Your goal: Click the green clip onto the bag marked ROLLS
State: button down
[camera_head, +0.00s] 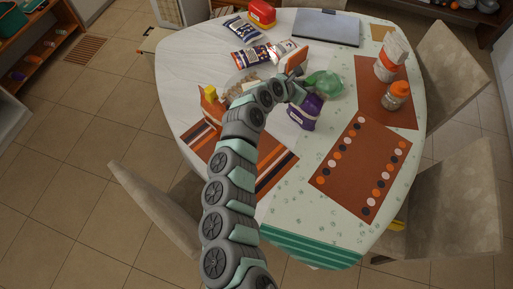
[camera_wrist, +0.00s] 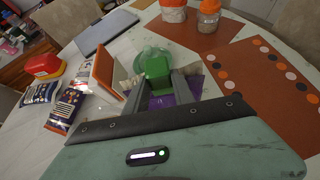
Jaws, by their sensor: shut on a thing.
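A purple bag (camera_wrist: 164,101) shows just below and between the fingers. In the head view the purple bag (camera_head: 304,111) with a pale label stands just below my gripper. I cannot read its marking, nor tell whether the clip touches it. Navy-and-white bags (camera_head: 249,57) (camera_head: 242,28) lie farther left, also in the wrist view (camera_wrist: 66,106); their words are too small to read.
A translucent green round vessel (camera_head: 326,83) is close beside my gripper. A red container (camera_head: 262,12), a grey laptop (camera_head: 326,27) and orange-lidded jars (camera_head: 397,95) stand around. The dotted orange mat (camera_head: 362,165) is bare.

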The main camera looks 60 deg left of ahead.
jog(key=shift+f+b, duration=0.6)
jog(key=shift+f, duration=0.1)
dwell(0.3)
jog(key=c, duration=1)
grip_release()
jog(key=shift+r, duration=0.1)
jog(key=p+v, duration=0.4)
jog(key=v, duration=0.6)
jog(key=shift+s+r+p, duration=0.2)
jog(key=shift+s+p, duration=0.15)
